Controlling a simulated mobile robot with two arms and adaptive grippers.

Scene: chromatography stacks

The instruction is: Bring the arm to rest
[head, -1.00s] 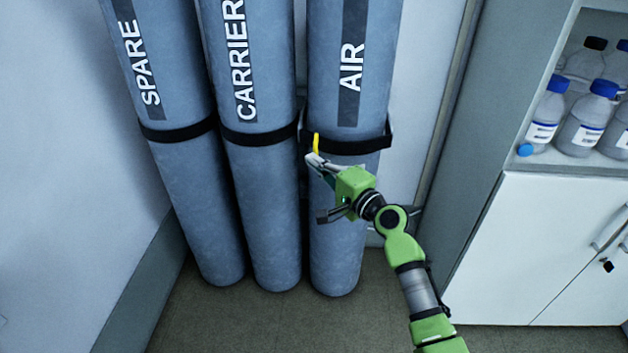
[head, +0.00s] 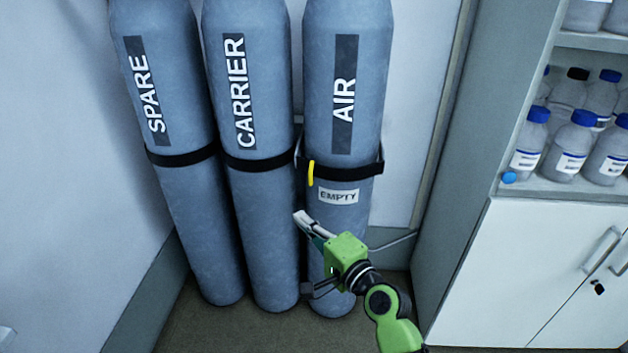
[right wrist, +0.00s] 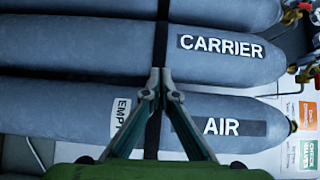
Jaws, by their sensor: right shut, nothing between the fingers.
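My right arm reaches in from the lower right of the head view. Its right gripper (head: 303,218) is shut and empty, in front of the lower part of the AIR cylinder (head: 345,60), below a white EMPTY label (head: 338,196). In the right wrist view the fingertips (right wrist: 161,72) meet, with nothing between them. The AIR cylinder (right wrist: 270,112) and its partly covered EMPTY label (right wrist: 121,116) lie beyond the fingers. My left gripper is not in view.
The CARRIER cylinder (head: 265,200) and SPARE cylinder (head: 205,220) stand to the left, strapped by black bands. A yellow hook-like piece (head: 311,173) hangs at the AIR band. A white cabinet (head: 530,270) with shelved bottles (head: 528,140) stands at right. Some floor (head: 215,330) shows below.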

